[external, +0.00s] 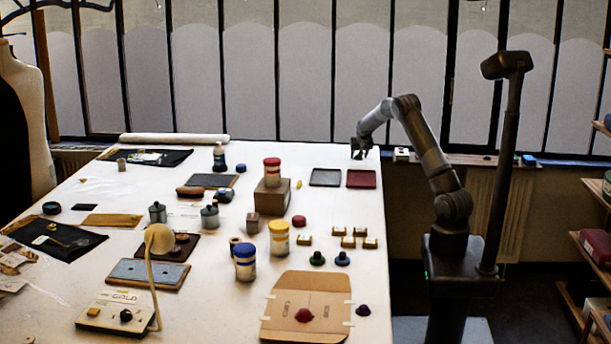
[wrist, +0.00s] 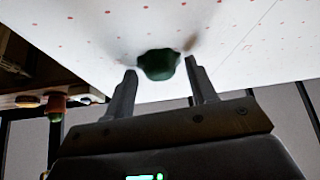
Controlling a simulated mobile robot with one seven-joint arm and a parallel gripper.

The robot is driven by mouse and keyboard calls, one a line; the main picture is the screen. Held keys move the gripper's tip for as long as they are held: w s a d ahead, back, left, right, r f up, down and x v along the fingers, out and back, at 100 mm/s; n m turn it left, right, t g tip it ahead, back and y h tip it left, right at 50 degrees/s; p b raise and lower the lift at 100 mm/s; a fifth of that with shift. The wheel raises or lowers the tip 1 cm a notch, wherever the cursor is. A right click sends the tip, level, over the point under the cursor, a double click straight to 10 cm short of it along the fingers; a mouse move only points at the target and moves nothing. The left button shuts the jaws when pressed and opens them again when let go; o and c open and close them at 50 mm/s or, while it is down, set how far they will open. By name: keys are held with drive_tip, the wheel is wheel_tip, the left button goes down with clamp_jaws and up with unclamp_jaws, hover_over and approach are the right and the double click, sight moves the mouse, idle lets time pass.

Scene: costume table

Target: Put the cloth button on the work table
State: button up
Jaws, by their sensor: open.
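In the wrist view a dark green rounded object (wrist: 158,64), which looks like the cloth button, rests on the white, red-dotted top of the work table (wrist: 80,28). It sits just beyond and between my fingertips. My gripper (wrist: 160,82) is open, with a finger on either side of it and visible gaps. In the external view my gripper (external: 361,152) is low over the far right corner of the work table (external: 205,270). The object under it is too small and dark to make out there.
A dark tray (external: 325,177) and a maroon tray (external: 361,178) lie just in front of my gripper. A windowsill holds a small white box (external: 402,154) beyond the table's right edge.

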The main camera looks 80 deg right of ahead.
drive_tip(key=shift+r, duration=0.15)
drive_tip(key=v, duration=1.2)
drive_tip(key=w+a+r+n+t+y, duration=0.1)
drive_tip(key=w+a+r+n, duration=0.15)
drive_tip(key=a, duration=0.85)
drive_tip(key=w+a+r+n+t+y, duration=0.15)
drive_tip(key=a+r, duration=0.25)
drive_tip(key=a, duration=0.7)
drive_tip(key=w+a+r+n+t+y, duration=0.1)
drive_tip(key=w+a+r+n, duration=0.15)
drive_tip(key=a, duration=0.85)
drive_tip(key=s+a+f+n+y, duration=0.1)
drive_tip(key=s+a+n, duration=0.2)
drive_tip(key=a, duration=0.6)
drive_tip(key=s+a+n+y, duration=0.1)
drive_tip(key=s+a+n, duration=0.2)
drive_tip(key=s+a, duration=0.5)
drive_tip(key=s+a+f+n+y, duration=0.1)
drive_tip(key=s+a+n, duration=0.2)
drive_tip(key=a, duration=0.7)
drive_tip(key=s, duration=0.2)
drive_tip(key=shift+s+f+t, duration=0.35)
drive_tip(key=shift+s, duration=0.05)
